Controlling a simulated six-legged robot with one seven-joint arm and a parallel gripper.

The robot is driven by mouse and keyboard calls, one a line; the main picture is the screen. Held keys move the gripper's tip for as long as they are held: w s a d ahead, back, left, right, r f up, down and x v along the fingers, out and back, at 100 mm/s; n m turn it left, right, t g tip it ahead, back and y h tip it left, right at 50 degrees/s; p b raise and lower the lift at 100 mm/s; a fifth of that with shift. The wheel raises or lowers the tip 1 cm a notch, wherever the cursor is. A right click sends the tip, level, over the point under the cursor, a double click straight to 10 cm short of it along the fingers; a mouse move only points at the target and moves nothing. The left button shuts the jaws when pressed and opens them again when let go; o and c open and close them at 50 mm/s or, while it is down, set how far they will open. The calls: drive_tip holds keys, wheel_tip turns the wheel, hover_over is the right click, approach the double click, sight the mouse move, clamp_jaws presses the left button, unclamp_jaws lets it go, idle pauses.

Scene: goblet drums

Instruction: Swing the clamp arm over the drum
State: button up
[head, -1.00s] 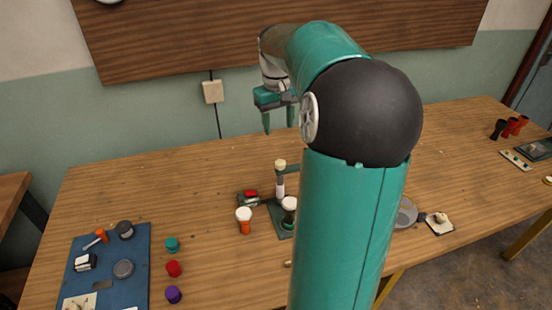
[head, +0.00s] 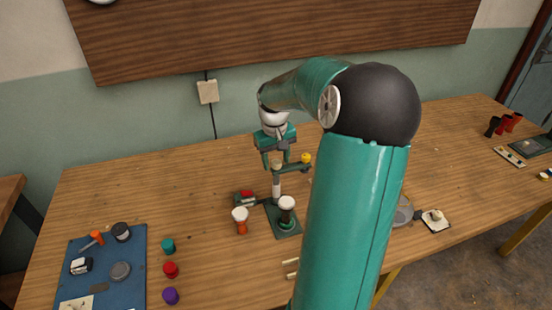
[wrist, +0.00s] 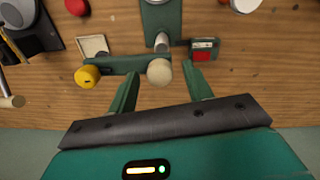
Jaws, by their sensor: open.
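The clamp stand has a green base (head: 290,231) and a pale post (head: 276,187) topped by a cream knob, also in the wrist view (wrist: 159,72). Its green clamp arm (wrist: 125,65) points right from the post in the head view, ending in a yellow knob (head: 305,158). A dark, white-topped goblet drum (head: 287,204) stands upright on the base, in front of the post; the arm is off to its side. I cannot make that drum out in the wrist view. My gripper (head: 277,163) is open above the post top, its fingers either side of the cream knob in the wrist view (wrist: 161,72).
An orange, white-topped drum (head: 240,220) and a red-topped box (head: 245,198) stand left of the base. Teal, red and purple pieces lie beside a blue mat (head: 108,283) with tools. My arm hides some table right of the stand. The table's back left is clear.

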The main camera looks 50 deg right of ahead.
clamp_jaws()
drive_tip(key=shift+m, duration=0.4)
drive_tip(key=m, duration=0.3)
drive_tip(key=shift+w+m, duration=0.1)
drive_tip(key=shift+m, duration=0.2)
drive_tip(key=m, duration=0.4)
drive_tip(key=shift+m, duration=0.3)
drive_tip(key=m, duration=0.4)
drive_tip(key=shift+m+y, duration=0.3)
drive_tip(key=shift+m, duration=2.2)
